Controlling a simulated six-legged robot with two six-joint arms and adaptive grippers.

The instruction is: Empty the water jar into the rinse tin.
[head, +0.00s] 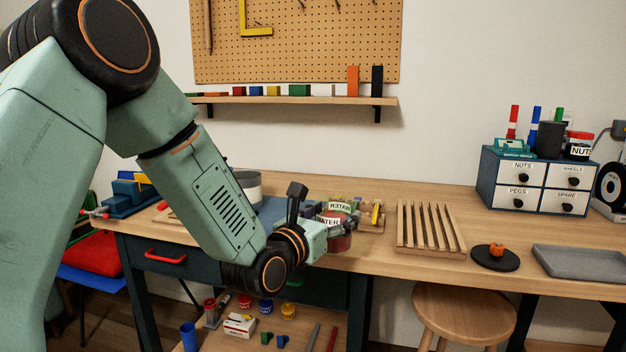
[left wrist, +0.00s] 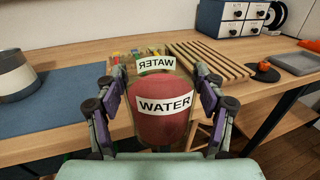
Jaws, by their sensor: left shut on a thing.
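The water jar (head: 340,243) is clear, holds reddish contents and has WATER labels. In the left wrist view the jar (left wrist: 150,117) fills the middle, with its far label showing mirrored through it. My left gripper (head: 330,226) is shut on the jar, with a finger on each side. The jar looks roughly upright, by the bench's front edge. A round grey-and-white tin (left wrist: 14,76), likely the rinse tin, stands on the blue mat left of the jar. In the head view the tin (head: 250,184) is partly hidden by my left arm. My right gripper is out of view.
A slatted wooden rack (head: 430,228) lies right of the jar. Farther right are a black disc with an orange knob (head: 495,258), a grey tray (head: 580,264) and a drawer unit (head: 536,180). A stool (head: 466,312) stands below. The blue mat (left wrist: 60,105) has bare room beside the tin.

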